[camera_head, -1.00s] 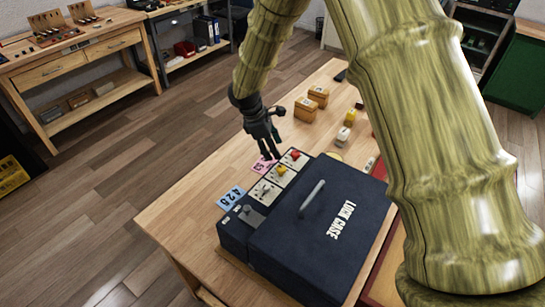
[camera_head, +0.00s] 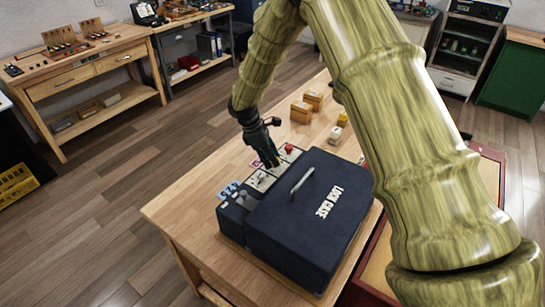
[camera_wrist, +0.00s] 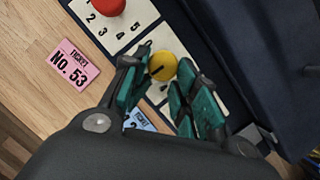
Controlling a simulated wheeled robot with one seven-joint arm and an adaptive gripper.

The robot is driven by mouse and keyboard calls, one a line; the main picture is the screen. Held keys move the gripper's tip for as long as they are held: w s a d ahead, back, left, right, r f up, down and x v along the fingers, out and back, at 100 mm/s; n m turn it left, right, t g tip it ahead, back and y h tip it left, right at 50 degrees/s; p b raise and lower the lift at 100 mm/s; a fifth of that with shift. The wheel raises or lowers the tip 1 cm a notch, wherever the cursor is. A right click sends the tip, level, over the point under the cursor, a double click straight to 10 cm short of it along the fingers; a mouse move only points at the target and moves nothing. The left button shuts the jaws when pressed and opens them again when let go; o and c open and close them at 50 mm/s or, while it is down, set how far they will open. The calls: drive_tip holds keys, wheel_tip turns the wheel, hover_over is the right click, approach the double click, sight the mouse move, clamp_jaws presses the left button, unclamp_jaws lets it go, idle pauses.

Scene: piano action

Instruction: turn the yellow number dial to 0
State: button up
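The yellow number dial (camera_wrist: 163,67) is a round knob with a dark line on its face, on a pale plate of the lock case (camera_head: 330,240). In the wrist view it lies between the fingertips of my gripper (camera_wrist: 168,72). The fingers are apart, one on each side of the dial, with a gap between them; I cannot tell whether they touch it. The fingers and hand cover much of the plate, so its numbers around the dial are hidden. In the head view my gripper (camera_head: 270,160) points down over the plates and hides the yellow dial.
A red dial (camera_head: 289,148) sits on the neighbouring plate, with numbers beside it in the wrist view. A pink ticket No. 53 (camera_wrist: 73,66) and a blue ticket (camera_head: 229,190) lie beside the case. Small wooden boxes (camera_head: 301,112) stand farther back on the table.

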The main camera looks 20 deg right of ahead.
drive_tip(key=shift+s+d+r, duration=0.25)
drive_tip(key=shift+d, duration=0.3)
drive_tip(key=shift+c, duration=0.4)
drive_tip(key=shift+d+f, duration=0.1)
drive_tip(key=shift+f+m, duration=0.15)
drive_tip(key=shift+m, duration=0.15)
drive_tip(key=shift+o, duration=0.4)
drive_tip(key=m+g, duration=0.1)
drive_tip(key=m, duration=0.1)
drive_tip(key=m+g+y+b, duration=0.1)
drive_tip(key=m, duration=0.2)
drive_tip(key=shift+d+f, duration=0.1)
drive_tip(key=shift+f, duration=0.1)
drive_tip(key=m, duration=0.2)
drive_tip(key=m+y, duration=0.1)
drive_tip(key=m, duration=0.1)
drive_tip(key=m+g+y+b, duration=0.1)
drive_tip(key=shift+w+d+r+m, duration=0.1)
drive_tip(key=shift+w+m, duration=0.2)
drive_tip(key=shift+m, duration=0.1)
drive_tip(key=shift+w+r+m+y, duration=0.15)
drive_tip(key=shift+m+y, duration=0.3)
drive_tip(key=shift+m, duration=0.7)
drive_tip(key=shift+w+r+m+y, duration=0.1)
drive_tip(key=shift+m+y, duration=0.35)
drive_tip(key=shift+m, duration=0.7)
drive_tip(key=shift+c, duration=0.2)
drive_tip(key=shift+d, duration=0.1)
drive_tip(key=o, duration=1)
drive_tip(key=shift+s, duration=0.15)
